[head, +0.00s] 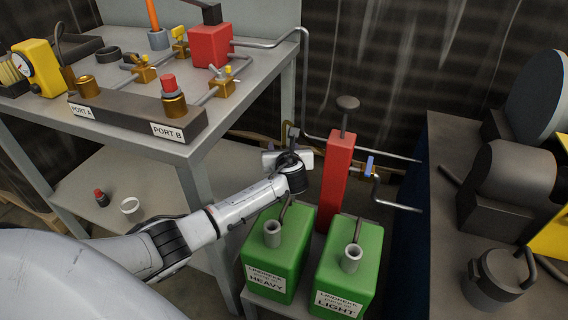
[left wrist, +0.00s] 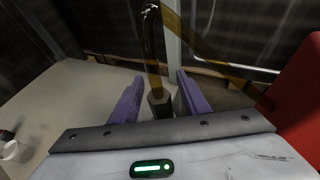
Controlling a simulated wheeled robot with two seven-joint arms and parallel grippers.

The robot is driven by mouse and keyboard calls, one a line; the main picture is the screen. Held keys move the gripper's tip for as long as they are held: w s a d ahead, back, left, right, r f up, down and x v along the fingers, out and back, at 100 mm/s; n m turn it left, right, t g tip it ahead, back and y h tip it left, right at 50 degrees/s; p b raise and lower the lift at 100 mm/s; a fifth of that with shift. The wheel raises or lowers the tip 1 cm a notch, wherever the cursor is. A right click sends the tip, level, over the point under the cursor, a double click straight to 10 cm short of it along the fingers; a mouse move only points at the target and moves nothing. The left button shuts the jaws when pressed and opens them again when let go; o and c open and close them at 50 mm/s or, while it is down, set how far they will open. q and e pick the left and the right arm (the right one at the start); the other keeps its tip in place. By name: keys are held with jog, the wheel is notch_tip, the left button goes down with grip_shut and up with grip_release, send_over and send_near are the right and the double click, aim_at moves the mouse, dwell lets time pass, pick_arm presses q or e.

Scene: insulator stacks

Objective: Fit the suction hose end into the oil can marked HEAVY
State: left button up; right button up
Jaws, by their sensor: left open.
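The green oil can marked HEAVY (head: 285,258) stands upright at lower centre, with a grey open neck (head: 272,229) on top. My left gripper (head: 291,150) is above and behind it, beside the red pump post. In the left wrist view its purple fingers (left wrist: 159,82) are open, one on each side of a dark hose fitting (left wrist: 157,103). An amber hose (left wrist: 155,60) rises from this fitting; I take it to be the suction hose end. I cannot tell whether the fingers touch it. My right gripper is not in view.
A similar can marked LIGHT (head: 346,269) stands right of HEAVY. The red pump post (head: 337,180) rises behind both. A grey bench (head: 200,150) with ports and valves is at left. A dark bench (head: 440,200) with machinery is at right.

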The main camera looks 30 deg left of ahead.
pick_arm(q)
jog(key=shift+c, duration=0.5)
grip_shut()
jog(key=shift+r, duration=0.15)
